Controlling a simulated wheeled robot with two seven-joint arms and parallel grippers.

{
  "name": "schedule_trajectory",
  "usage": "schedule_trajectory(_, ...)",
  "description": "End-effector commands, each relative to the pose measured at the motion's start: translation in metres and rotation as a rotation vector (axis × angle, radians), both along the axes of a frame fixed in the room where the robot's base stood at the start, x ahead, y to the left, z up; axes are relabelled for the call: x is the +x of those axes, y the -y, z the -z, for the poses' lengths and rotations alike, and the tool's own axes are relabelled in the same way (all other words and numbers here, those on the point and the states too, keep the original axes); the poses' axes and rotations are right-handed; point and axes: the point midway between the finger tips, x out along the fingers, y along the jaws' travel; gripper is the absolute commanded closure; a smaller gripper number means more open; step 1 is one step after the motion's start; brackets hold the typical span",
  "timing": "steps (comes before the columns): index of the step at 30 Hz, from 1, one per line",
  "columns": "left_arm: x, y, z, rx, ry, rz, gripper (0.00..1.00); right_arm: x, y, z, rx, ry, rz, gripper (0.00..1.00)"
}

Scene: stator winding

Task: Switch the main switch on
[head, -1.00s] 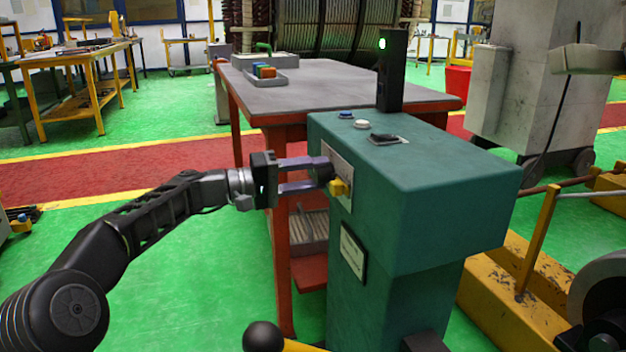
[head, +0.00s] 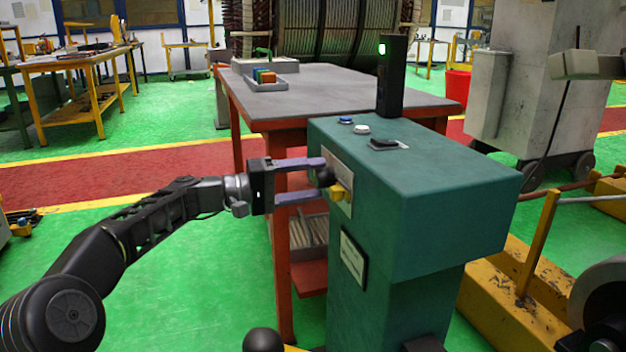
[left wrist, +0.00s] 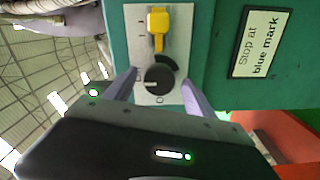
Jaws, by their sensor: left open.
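The main switch is a black round knob (left wrist: 160,80) on a light plate (left wrist: 180,50) on the side of the green control box (head: 440,200). In the head view the knob (head: 327,176) sits at the tips of my left gripper (head: 322,176). My left gripper is open, with one finger on each side of the knob in the left wrist view (left wrist: 158,88); I cannot tell whether they touch it. The knob's white mark points toward the "O" side of the plate. A yellow part (left wrist: 157,22) is beside the knob. My right gripper is not in view.
Blue (head: 346,120) and white (head: 362,129) buttons and a black part are on the box top. A black post (head: 392,75) with a lit green light stands behind. A "Stop at blue mark" sign (left wrist: 259,43) is beside the plate. A grey-topped table (head: 330,85) stands behind the box.

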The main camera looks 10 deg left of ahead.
Motion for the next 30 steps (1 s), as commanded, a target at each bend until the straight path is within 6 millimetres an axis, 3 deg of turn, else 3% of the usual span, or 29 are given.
schedule_trajectory(13,-0.035,-0.055,-0.001,0.001,-0.002,-0.001,0.37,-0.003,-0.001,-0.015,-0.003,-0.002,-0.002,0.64)
schedule_trajectory(30,-0.038,-0.060,0.001,0.000,0.000,0.001,0.37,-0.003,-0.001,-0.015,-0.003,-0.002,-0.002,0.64)
